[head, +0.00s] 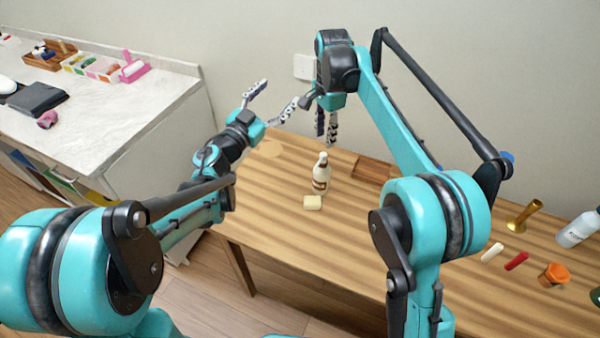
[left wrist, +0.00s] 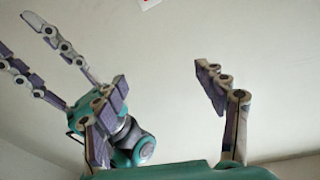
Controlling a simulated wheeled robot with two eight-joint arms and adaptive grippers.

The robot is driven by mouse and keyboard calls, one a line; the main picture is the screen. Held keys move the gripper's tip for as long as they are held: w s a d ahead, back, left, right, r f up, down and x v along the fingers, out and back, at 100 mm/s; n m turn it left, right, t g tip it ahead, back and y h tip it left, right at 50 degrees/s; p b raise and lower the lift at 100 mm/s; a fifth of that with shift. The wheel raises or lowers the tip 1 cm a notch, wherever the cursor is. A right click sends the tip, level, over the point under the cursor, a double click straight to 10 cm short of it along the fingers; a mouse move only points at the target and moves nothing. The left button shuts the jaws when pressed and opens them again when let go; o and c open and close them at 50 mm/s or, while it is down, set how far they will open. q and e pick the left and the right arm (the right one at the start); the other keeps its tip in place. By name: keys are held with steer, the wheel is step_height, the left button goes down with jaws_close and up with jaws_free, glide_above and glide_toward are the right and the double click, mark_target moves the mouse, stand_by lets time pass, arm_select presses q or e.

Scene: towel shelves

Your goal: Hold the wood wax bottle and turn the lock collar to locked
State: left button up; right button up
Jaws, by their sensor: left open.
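The wood wax bottle (head: 320,183) stands upright on the wooden table, white with a brown label band and a pale top. The lock collar is too small to make out. My left gripper (head: 270,96) is open and empty, raised beyond and to the left of the bottle; its spread fingers also show in the left wrist view (left wrist: 165,88). My right gripper (head: 327,122) points down above the back of the table, apart from the bottle. Its two fingers stand apart with nothing between them, and they also show in the left wrist view (left wrist: 45,58).
A cream block (head: 312,202) lies just in front of the bottle, and a wooden tray (head: 372,169) is behind it to the right. A brass piece (head: 524,214), an orange pot (head: 553,274) and a spray bottle (head: 578,229) stand at the right. A white counter (head: 120,110) is at left.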

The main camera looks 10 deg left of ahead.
arm_select(q)
steer(key=d+f+m+g+h, duration=0.3)
steer(key=d+f+g, duration=0.15)
steer(key=f, duration=0.45)
steer(key=m+g, duration=0.2)
steer(key=g, duration=0.5)
glide_toward(322, 174)
steer(key=w+d+f, duration=0.1)
steer(key=w+f, duration=0.3)
steer(key=shift+g+h, duration=0.25)
steer(key=shift+h, duration=0.05)
steer(key=shift+s+x, duration=0.15)
steer(key=shift+x, duration=1.8)
steer(key=shift+s+x, duration=0.1)
steer(key=shift+x, duration=1.9)
steer(key=shift+d+r, duration=0.15)
